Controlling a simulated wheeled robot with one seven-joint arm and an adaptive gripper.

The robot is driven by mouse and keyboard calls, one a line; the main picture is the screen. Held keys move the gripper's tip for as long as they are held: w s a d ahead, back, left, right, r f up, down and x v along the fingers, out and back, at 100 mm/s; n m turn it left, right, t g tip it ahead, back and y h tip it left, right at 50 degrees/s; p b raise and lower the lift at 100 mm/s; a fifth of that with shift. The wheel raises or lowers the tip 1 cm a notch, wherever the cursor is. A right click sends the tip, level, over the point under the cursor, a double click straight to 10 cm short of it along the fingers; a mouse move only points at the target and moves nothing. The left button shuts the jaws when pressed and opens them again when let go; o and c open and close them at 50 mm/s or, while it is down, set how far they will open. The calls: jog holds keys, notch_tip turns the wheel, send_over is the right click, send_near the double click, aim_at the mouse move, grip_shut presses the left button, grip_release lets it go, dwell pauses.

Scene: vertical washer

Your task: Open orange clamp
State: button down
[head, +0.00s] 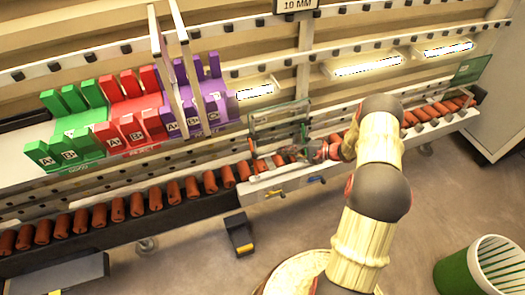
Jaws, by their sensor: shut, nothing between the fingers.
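My arm reaches in from the lower right, and my gripper (312,154) is shut and empty at the small work fixture (278,115) on the rail. A small orange upright part (251,149) stands at the fixture's left side. A small orange-yellow handle (274,194) hangs on the front of the white ledge below. I cannot tell which of these is the orange clamp, or whether it is open. My gripper is to the right of both and apart from them. The fingertips are small and partly blurred against the fixture.
A blue handle (316,180) sits right of the orange-yellow one. Rows of red-brown cylinders (117,209) line the rail on both sides. Green, red and purple bins (206,100) stand at upper left. A green basket (480,268) is at lower right. The floor in front is mostly clear.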

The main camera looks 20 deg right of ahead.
jog(key=shift+a, duration=0.1)
jog(key=b+x, duration=0.1)
jog(key=x, duration=0.8)
jog(key=shift+w+a, duration=0.2)
jog(key=shift+a, duration=0.15)
jog(key=shift+s+f+b, duration=0.15)
jog(key=shift+b, duration=0.25)
jog(key=s+f+n+t+y+b, duration=0.2)
jog(key=s+f+n+t+b, duration=0.1)
jog(key=s+b, duration=0.7)
jog(key=shift+s+f+n, duration=0.7)
jog(key=shift+s+f, duration=0.05)
jog(key=shift+s, duration=1.45)
jog(key=shift+f, duration=0.1)
